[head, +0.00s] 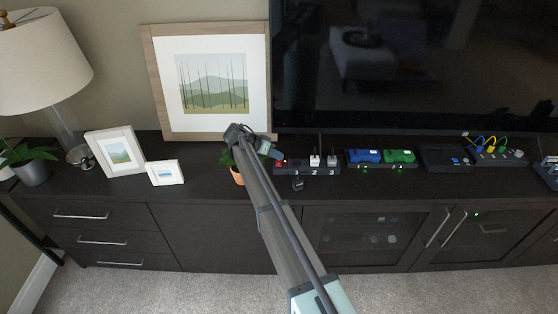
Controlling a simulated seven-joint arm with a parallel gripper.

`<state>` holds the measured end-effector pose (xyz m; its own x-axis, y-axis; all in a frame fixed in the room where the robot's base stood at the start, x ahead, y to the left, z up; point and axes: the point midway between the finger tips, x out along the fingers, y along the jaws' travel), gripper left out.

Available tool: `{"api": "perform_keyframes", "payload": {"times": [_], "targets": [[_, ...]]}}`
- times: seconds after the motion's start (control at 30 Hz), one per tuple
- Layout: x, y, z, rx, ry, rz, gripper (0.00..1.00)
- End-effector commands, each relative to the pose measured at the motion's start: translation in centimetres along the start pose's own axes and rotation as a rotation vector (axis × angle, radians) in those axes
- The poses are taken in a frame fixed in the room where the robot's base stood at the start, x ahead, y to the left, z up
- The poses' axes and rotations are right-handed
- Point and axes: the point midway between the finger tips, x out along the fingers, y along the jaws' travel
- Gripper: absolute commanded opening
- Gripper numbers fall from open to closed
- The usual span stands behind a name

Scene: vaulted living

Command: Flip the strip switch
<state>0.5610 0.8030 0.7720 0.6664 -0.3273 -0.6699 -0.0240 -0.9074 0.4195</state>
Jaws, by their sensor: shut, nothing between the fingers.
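A dark power strip (322,171) with numbered outlets lies on the black cabinet top, below the television. A small red switch (279,163) shows at its left end. White plugs (314,160) stand in the strip. My gripper (275,154) is at the end of the arm, just above and left of the red switch. It is shut and empty. It looks very close to the switch, but I cannot tell whether it touches it. The switch's position is too small to read.
A potted plant (237,176) stands partly behind my arm. A large framed picture (159,82) leans on the wall. To the right are blue (364,156) and green (400,156) devices and a box with coloured cables (498,158). A small dark object (297,184) lies before the strip.

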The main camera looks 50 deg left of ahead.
Motion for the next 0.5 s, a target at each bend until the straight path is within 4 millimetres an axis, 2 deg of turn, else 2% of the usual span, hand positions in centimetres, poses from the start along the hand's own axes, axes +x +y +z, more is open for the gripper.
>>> {"api": "perform_keyframes", "payload": {"times": [0.5], "targets": [[-1.1, 0.8, -0.8, -0.001, 0.0, 0.0, 0.0]]}}
